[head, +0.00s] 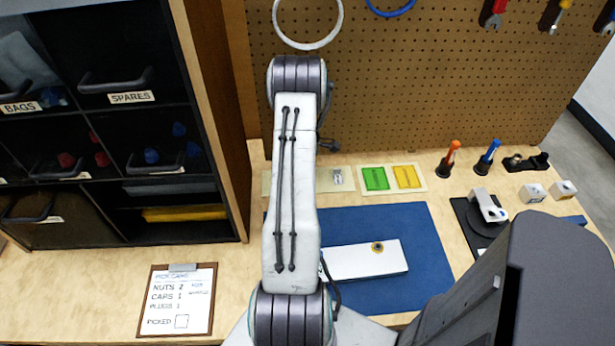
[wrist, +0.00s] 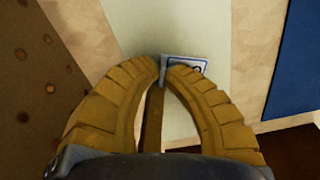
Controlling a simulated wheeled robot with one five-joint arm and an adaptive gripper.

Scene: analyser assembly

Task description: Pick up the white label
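The white label (wrist: 187,66) shows in the wrist view as a small white piece with a blue border and a dark mark, right at the fingertips. My right finger covers its lower part. My gripper (wrist: 164,67) has ribbed tan fingers with tips close together, the label's left edge at the narrow gap between them. Whether the tips pinch it or only lie over it is unclear. In the head view my arm hides my gripper and the label.
A green label (head: 375,178) and a yellow label (head: 407,177) lie on a pale card. A silver piece (head: 337,179) is left of them. A blue mat (head: 425,240) holds a white box (head: 365,261). A pegboard (head: 400,100) rises behind the bench.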

